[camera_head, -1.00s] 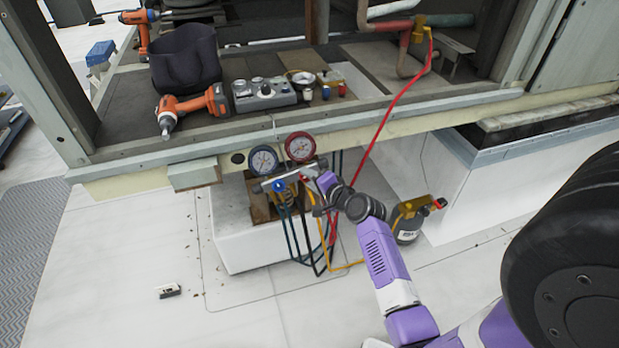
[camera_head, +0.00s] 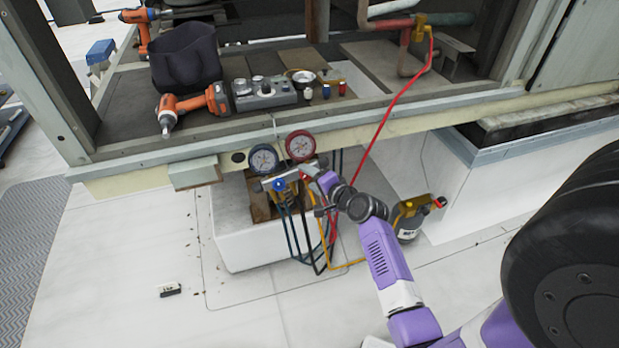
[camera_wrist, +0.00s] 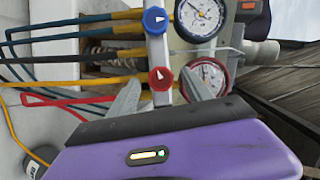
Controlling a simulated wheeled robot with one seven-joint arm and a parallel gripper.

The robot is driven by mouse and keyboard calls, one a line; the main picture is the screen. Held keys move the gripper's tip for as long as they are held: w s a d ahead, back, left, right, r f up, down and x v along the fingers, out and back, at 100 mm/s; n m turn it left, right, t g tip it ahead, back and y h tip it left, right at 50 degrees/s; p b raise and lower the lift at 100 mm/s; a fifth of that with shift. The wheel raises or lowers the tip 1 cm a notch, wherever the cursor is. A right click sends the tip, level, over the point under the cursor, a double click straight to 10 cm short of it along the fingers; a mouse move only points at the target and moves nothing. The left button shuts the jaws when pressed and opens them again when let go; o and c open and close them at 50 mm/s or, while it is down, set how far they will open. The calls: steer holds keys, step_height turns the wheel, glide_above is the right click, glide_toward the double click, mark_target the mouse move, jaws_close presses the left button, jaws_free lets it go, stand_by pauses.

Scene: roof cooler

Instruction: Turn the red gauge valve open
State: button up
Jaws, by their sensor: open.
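The gauge manifold hangs below the ledge with a blue-rimmed gauge (camera_head: 263,159) and a red-rimmed gauge (camera_head: 300,146). The red valve knob (camera_wrist: 161,78) has a white pointer mark and shows in the wrist view between my two fingertips. The blue valve knob (camera_wrist: 154,20) sits above it on the same manifold bar; it also shows in the head view (camera_head: 279,184). My gripper (camera_wrist: 160,88) is open, with one finger on each side of the red knob. I cannot tell whether either finger touches it. In the head view my gripper (camera_head: 311,178) partly hides the red knob.
Yellow, blue and red hoses (camera_wrist: 75,60) run beside the manifold. A red hose (camera_head: 388,110) rises to a copper pipe. An orange drill (camera_head: 194,107) and a grey meter (camera_head: 264,93) lie on the ledge above. A small tank (camera_head: 411,220) stands at right.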

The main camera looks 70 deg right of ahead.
steer(key=v, duration=0.7)
stand_by(0.5)
step_height(320, 180, up, 5)
steer(key=s+n+h, duration=0.2)
steer(key=n+h, duration=0.1)
steer(key=n, duration=0.1)
steer(key=s+a+r+n+t+y, duration=0.2)
steer(key=a+n, duration=0.3)
steer(key=a, duration=0.6)
steer(key=s+a+r+n+t+y, duration=0.1)
steer(key=a+r+n+t, duration=0.15)
steer(key=a+n, duration=0.55)
steer(key=s+a+r+n+y, duration=0.1)
steer(key=s+a+n+y, duration=0.1)
steer(key=s+a, duration=0.3)
steer(key=s+a+r+n+g+y, duration=0.1)
steer(key=s+a+y, duration=0.4)
steer(key=a, duration=0.9)
steer(key=shift+s+a+n+y, duration=0.2)
steer(key=shift+s+n+y, duration=0.15)
steer(key=shift+n, duration=0.55)
